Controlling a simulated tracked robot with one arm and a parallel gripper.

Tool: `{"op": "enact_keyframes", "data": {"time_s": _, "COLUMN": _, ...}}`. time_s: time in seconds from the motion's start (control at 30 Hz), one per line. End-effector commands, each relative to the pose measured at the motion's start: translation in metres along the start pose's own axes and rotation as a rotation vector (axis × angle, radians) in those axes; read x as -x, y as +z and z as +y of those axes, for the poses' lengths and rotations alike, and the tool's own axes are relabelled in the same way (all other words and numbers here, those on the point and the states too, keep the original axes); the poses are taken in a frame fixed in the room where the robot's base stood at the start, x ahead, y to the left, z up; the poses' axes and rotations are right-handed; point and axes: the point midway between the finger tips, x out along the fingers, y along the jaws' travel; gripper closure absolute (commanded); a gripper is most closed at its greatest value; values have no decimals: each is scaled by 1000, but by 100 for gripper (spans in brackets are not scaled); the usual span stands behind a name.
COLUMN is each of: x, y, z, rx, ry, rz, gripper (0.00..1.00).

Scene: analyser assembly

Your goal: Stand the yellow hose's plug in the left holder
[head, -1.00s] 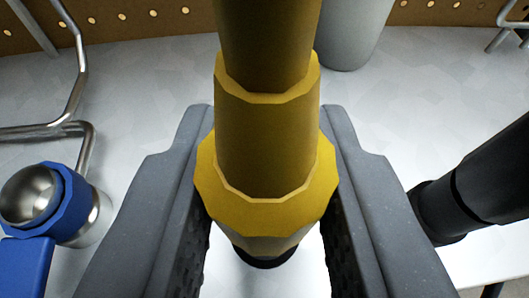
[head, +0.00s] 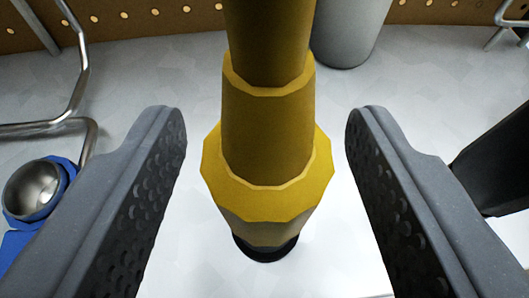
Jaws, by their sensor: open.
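The yellow hose's plug (head: 267,170) stands upright in the middle of the head view, with the hose (head: 268,40) rising from its top. Its lower end sits in or on a dark ring (head: 265,249) at the light surface; I cannot tell whether that ring is the holder or part of the plug. My gripper (head: 267,135) is open, with one finger on each side of the plug and a clear gap on both sides.
A blue part with a round metal cup (head: 34,190) and a bent metal rod (head: 75,100) are at the left. A grey cylinder (head: 343,32) stands behind the plug. A black cylindrical part (head: 497,165) is at the right. A perforated brown board (head: 150,20) closes off the back.

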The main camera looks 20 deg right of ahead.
Motion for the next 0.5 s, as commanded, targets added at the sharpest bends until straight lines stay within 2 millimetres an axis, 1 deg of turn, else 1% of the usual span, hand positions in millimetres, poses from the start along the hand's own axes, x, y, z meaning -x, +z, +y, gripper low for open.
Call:
{"op": "enact_keyframes", "data": {"time_s": 0.17, "x": 21, "y": -2, "z": 0, "rx": 0, "ry": 0, "rz": 1, "gripper": 50}}
{"op": "enact_keyframes", "data": {"time_s": 0.5, "x": 75, "y": -1, "z": 0, "rx": 1, "ry": -1, "rz": -1, "gripper": 50}}
